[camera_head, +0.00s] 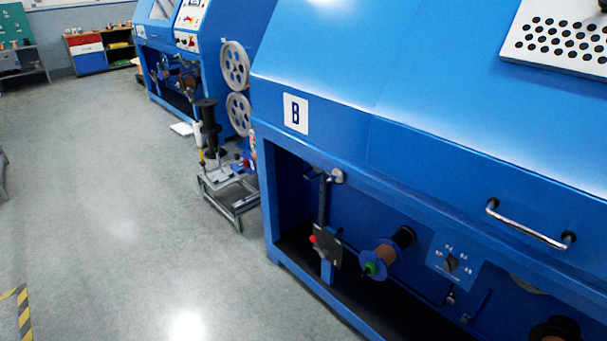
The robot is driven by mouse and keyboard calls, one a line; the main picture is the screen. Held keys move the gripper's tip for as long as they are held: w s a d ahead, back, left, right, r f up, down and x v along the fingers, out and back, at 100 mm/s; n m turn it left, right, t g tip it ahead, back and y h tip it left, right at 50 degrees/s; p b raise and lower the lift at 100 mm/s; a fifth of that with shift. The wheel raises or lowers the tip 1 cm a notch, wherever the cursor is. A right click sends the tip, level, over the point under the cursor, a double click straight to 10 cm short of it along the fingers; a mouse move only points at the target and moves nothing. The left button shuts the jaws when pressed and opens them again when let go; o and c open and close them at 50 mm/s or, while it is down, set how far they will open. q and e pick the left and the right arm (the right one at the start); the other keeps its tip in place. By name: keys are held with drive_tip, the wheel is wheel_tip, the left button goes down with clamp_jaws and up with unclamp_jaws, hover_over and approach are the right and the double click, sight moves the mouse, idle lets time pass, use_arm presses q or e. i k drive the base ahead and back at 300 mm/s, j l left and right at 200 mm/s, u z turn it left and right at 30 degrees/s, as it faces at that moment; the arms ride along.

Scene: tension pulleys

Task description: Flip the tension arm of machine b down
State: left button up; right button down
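A thin dark rod (420,294) runs low toward the right. I cannot tell for certain which piece is the tension arm. Neither of my grippers shows.
A blue and copper spool (380,258) and a dial panel (452,262) sit in the bay. A chrome handle (527,227) is on the cover. A wheeled cart (230,190) stands beyond machine B, before another blue machine (222,30). The grey floor (120,200) at left is clear.

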sight(321, 172)
drive_tip(key=i+j, duration=0.3)
drive_tip(key=i+j+z, duration=0.1)
drive_tip(key=i+j, duration=0.25)
drive_tip(key=i+j+z, duration=0.1)
drive_tip(key=i+j, duration=0.2)
drive_tip(key=j, duration=0.15)
drive_tip(key=i+j, duration=0.25)
drive_tip(key=j, duration=0.15)
drive_tip(key=i+j+z, duration=0.1)
drive_tip(key=i+j, duration=0.45)
drive_tip(key=j, duration=0.3)
drive_tip(key=i+j+z, duration=0.15)
drive_tip(key=i+j, duration=0.15)
drive_tip(key=j, duration=0.15)
drive_tip(key=i+j, duration=0.25)
drive_tip(key=j, duration=0.2)
